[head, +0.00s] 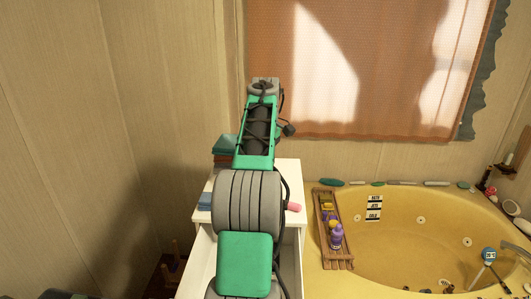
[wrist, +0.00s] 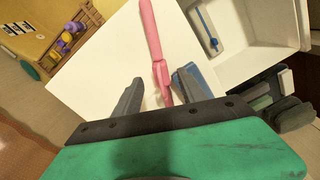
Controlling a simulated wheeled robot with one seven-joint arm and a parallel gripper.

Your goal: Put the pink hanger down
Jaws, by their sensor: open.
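The pink hanger (wrist: 152,35) lies on the white cabinet top (wrist: 105,55) in the wrist view. Its narrower end reaches down between the fingers of my gripper (wrist: 158,85). My gripper is open, with one finger on each side of the pink piece and a gap showing. In the head view a small pink end (head: 294,207) shows at the right edge of the white cabinet (head: 290,175). My arm hides the rest of it and my gripper there.
A wooden rack with bottles (head: 328,225) spans the yellow tub's (head: 400,220) left rim.

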